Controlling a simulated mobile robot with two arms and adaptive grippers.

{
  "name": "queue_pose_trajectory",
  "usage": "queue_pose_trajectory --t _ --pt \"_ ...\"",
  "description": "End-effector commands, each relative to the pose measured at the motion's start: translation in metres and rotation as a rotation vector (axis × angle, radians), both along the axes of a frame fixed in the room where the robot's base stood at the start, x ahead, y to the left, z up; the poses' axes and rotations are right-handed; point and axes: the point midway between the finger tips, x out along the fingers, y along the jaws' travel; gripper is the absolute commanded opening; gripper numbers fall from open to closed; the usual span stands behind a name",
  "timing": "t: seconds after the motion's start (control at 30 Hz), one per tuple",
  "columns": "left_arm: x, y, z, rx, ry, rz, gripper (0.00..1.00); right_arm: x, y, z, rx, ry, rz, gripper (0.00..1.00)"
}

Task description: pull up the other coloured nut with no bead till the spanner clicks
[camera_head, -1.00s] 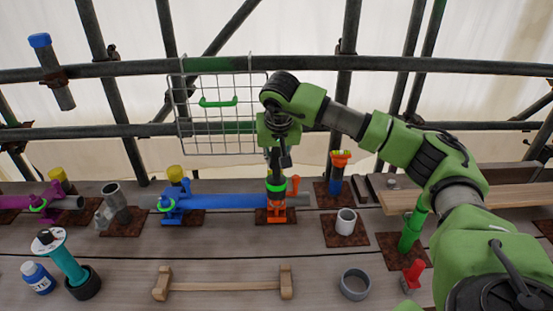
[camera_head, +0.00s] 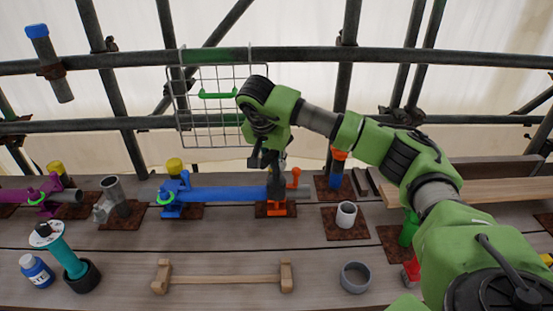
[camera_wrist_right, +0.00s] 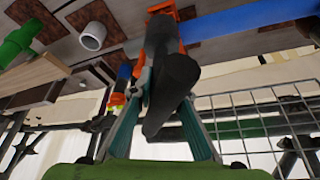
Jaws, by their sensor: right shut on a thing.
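The orange clamp (camera_head: 277,207) sits at the right end of the blue tube (camera_head: 225,194); it also shows at the top of the wrist view (camera_wrist_right: 165,12). My right gripper (camera_head: 268,160) is shut on a dark tool, seemingly the spanner (camera_wrist_right: 172,85), which reaches down to the orange clamp. The nut under it is hidden, and I cannot tell how the tool sits on it. The blue clamp (camera_head: 172,197) and the purple clamp (camera_head: 45,190) to the left each carry a green ring. My left gripper is not in view.
A wire basket (camera_head: 215,110) hangs behind on the scaffold tubes. An orange-topped blue post (camera_head: 337,172) is to the right.

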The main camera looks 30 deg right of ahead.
Motion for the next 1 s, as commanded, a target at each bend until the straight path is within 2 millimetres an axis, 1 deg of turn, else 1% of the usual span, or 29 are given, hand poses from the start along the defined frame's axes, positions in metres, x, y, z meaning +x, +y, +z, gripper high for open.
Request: queue_pose_trajectory --t 0.03,0.1,0.17,0.27,1.0 --pt "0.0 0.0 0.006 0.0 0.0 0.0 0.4 0.001 0.001 0.004 -0.001 -0.001 -0.063 0.0" --pt "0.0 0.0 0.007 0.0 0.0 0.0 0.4 0.001 0.0 0.003 -0.001 -0.001 -0.136 0.0" --pt "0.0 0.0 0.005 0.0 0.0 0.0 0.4 0.001 -0.001 0.002 -0.001 -0.002 -0.128 0.0" --pt "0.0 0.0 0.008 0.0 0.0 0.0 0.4 0.001 -0.001 0.005 0.0 -0.003 -0.126 0.0" --pt "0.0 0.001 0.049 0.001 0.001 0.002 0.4 0.001 0.0 0.062 -0.001 -0.003 -0.122 0.0"
